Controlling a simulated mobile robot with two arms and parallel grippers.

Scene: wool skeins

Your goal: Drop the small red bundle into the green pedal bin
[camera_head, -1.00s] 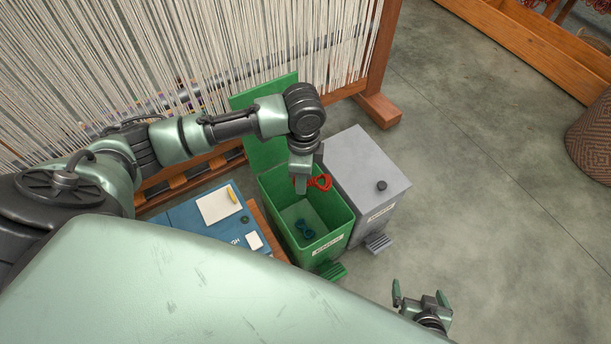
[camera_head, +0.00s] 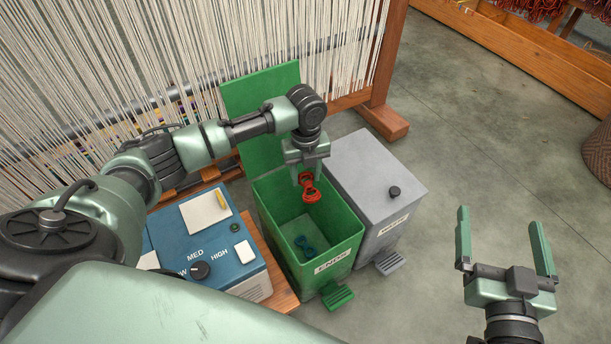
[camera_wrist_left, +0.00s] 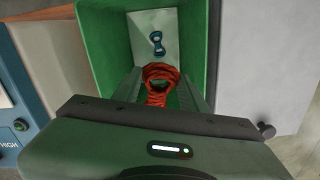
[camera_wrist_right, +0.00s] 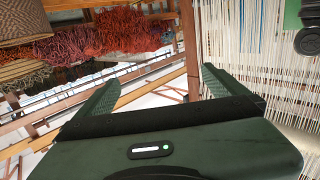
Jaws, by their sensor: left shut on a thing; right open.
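The small red bundle (camera_head: 310,188) is a twisted loop of wool. My left gripper (camera_head: 307,172) is shut on it and holds it over the open mouth of the green pedal bin (camera_head: 345,262). In the left wrist view the red bundle (camera_wrist_left: 160,82) shows between the fingers, with the green bin's inside (camera_wrist_left: 103,50) below. The bin's lid (camera_head: 262,105) stands open at the back. A small dark blue-green bundle (camera_head: 305,246) lies on the bin's floor. My right gripper (camera_head: 507,258) is open and empty, out over the floor to the right.
A grey pedal bin (camera_head: 375,180) with a closed lid stands right against the green one. A blue control box (camera_head: 205,240) with a dial sits on a wooden surface to the left. A loom with pale threads (camera_head: 150,60) rises behind.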

